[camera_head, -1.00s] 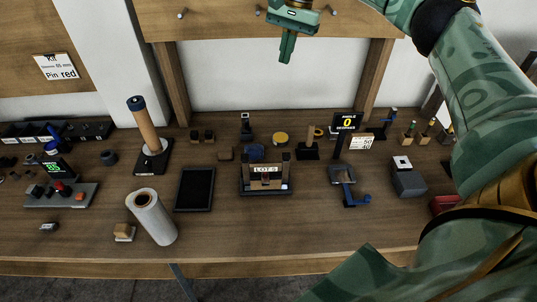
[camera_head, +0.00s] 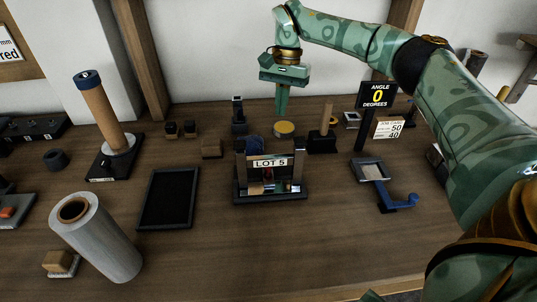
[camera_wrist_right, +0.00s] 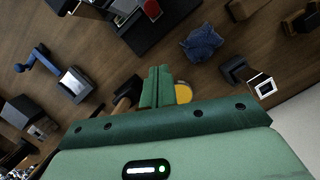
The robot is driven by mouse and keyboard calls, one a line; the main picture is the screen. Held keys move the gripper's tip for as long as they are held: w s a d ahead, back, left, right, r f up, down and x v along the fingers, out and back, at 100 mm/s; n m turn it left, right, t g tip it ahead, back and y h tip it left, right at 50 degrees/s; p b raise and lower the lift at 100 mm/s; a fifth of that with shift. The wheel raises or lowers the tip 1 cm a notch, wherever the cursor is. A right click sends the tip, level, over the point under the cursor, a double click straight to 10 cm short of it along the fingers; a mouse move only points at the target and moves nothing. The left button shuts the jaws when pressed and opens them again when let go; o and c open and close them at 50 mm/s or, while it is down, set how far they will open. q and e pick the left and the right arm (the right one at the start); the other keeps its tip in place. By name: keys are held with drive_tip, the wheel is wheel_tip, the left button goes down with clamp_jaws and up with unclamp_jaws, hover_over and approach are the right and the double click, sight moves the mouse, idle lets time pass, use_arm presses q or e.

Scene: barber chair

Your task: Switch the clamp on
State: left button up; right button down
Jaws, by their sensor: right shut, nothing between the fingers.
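No part is labelled as the clamp, so I cannot tell for sure which thing it is. A dark fixture with a "LOT 5" sign (camera_head: 270,195) stands in the middle of the bench; the wrist view shows a red part (camera_wrist_right: 152,10) on it. A small dark upright device (camera_head: 239,118) stands behind it; its pale square top shows in the wrist view (camera_wrist_right: 262,86). My right gripper (camera_head: 283,112) is shut and empty, pointing down over the back of the bench near a yellow disc (camera_head: 284,128). Its closed fingers show in the wrist view (camera_wrist_right: 158,88). My left gripper is out of view.
A blue-handled device (camera_head: 398,200) and an "ANGLE 0 DEGREES" display (camera_head: 376,96) stand right of the fixture. A black tablet (camera_head: 168,198), a film roll (camera_head: 97,235) and a tall brown post (camera_head: 103,115) stand left. The front middle of the bench is clear.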

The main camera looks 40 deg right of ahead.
drive_tip(key=b, duration=0.4)
approach(268, 173)
drive_tip(key=w+d+f, duration=0.2)
drive_tip(key=d+f, duration=0.1)
drive_tip(key=w+d+f, duration=0.1)
drive_tip(key=shift+d+f, duration=0.3)
drive_tip(key=shift+f, duration=0.05)
drive_tip(key=s+a, duration=0.1)
drive_tip(key=a, duration=0.1)
drive_tip(key=shift+s+a, duration=0.35)
drive_tip(key=shift+a, duration=0.05)
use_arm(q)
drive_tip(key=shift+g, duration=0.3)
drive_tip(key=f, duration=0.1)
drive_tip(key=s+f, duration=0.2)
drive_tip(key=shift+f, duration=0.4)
use_arm(e)
drive_tip(key=shift+s+a, duration=0.1)
drive_tip(key=shift+a, duration=0.15)
drive_tip(key=shift+r, duration=0.1)
